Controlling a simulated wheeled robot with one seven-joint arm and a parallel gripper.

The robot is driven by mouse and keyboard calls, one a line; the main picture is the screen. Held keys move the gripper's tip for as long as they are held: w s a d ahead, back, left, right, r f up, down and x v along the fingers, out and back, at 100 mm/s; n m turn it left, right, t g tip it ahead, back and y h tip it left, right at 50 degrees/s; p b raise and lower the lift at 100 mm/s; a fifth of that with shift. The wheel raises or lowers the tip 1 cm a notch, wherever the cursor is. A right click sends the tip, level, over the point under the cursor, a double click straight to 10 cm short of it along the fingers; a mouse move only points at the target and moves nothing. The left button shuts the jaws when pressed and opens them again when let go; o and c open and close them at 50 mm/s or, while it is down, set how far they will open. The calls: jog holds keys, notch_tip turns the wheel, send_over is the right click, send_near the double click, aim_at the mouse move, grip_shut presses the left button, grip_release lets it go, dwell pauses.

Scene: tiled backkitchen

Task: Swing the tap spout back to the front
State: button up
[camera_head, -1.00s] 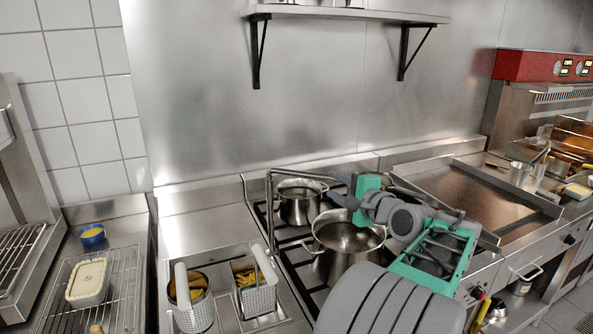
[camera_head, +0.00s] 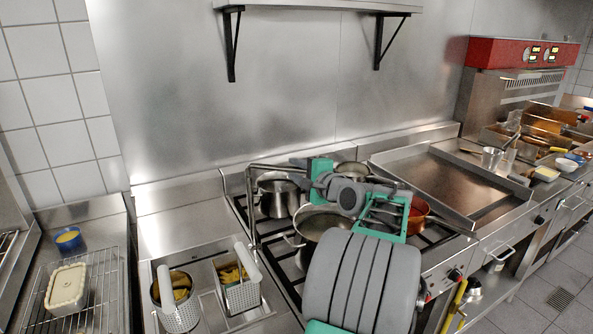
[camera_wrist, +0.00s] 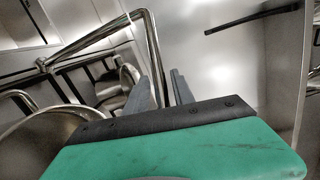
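The tap spout (camera_head: 277,167) is a thin bent metal pipe. In the head view it has an upright leg between the fry baskets and the hob, and a level run towards my gripper (camera_head: 298,174). In the wrist view the spout (camera_wrist: 92,40) runs level to a bend, and a leg drops from there between the two grey fingers of my gripper (camera_wrist: 160,90). The fingers stand apart, one on each side of this leg. I cannot tell whether either touches it. The green palm hides the leg's lower end.
Pots stand on the hob under the spout and my arm: a tall steel pot (camera_head: 278,197), a wide pan (camera_head: 318,222) and a red pan (camera_head: 419,214). Two fry baskets (camera_head: 242,293) sit to the left. A shelf (camera_head: 310,6) hangs above; a flat griddle (camera_head: 452,182) lies right.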

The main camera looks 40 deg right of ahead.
grip_shut()
dwell(1.1)
